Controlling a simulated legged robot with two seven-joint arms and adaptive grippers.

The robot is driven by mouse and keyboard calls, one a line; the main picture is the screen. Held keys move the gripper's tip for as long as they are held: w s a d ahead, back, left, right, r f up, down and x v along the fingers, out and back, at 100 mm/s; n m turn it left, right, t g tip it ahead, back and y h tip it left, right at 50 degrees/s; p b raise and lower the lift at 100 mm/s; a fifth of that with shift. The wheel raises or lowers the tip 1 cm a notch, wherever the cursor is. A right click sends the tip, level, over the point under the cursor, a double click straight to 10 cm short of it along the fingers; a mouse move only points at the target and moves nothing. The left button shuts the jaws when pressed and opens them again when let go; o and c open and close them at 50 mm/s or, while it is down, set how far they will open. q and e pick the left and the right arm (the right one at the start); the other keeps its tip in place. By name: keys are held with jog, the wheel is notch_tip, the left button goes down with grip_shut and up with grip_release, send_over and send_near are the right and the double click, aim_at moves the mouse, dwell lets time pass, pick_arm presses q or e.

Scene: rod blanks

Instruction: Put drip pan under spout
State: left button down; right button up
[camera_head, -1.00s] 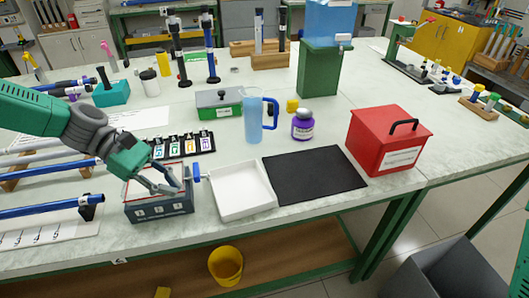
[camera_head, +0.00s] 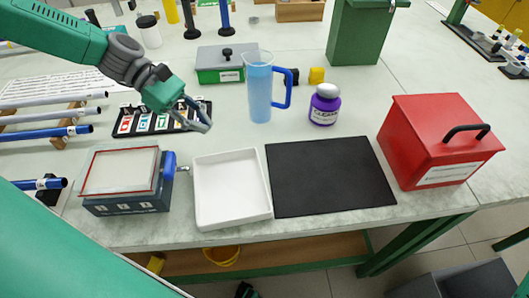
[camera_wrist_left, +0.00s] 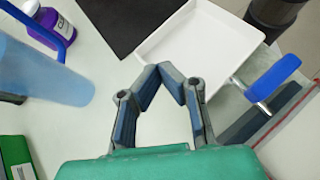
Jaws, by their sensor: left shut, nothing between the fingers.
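The drip pan, a shallow white square tray (camera_head: 231,205), lies on the table directly right of a grey-blue box (camera_head: 125,203). A metal fitting with a blue handle (camera_head: 169,167) sticks out of that box toward the pan; it may be the spout. The pan also shows in the left wrist view (camera_wrist_left: 200,38), with the blue handle (camera_wrist_left: 272,79) beside it. My left gripper (camera_head: 207,127) is shut and empty, above the table behind the pan's far left corner. In the left wrist view its fingertips (camera_wrist_left: 168,69) meet below the pan's edge. My right gripper is not seen.
A black mat (camera_head: 328,176) lies right of the pan, then a red box (camera_head: 430,135). A blue pitcher (camera_head: 259,92) and a purple bottle (camera_head: 324,106) stand behind. A label rack (camera_head: 140,123) lies left of my gripper. A green stand (camera_head: 360,35) is at the back.

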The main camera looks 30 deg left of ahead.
pick_arm(q)
jog(key=f+b, duration=0.4)
jog(key=shift+a+f, duration=0.2)
jog(key=shift+f, duration=0.05)
jog(key=shift+w+d+f+b, duration=0.1)
jog(key=shift+d+f+b, duration=0.05)
jog(key=shift+f+b, duration=0.4)
jog(key=shift+d, duration=0.6)
jog(key=b, duration=0.3)
send_over(255, 173)
jog(key=shift+f, duration=0.75)
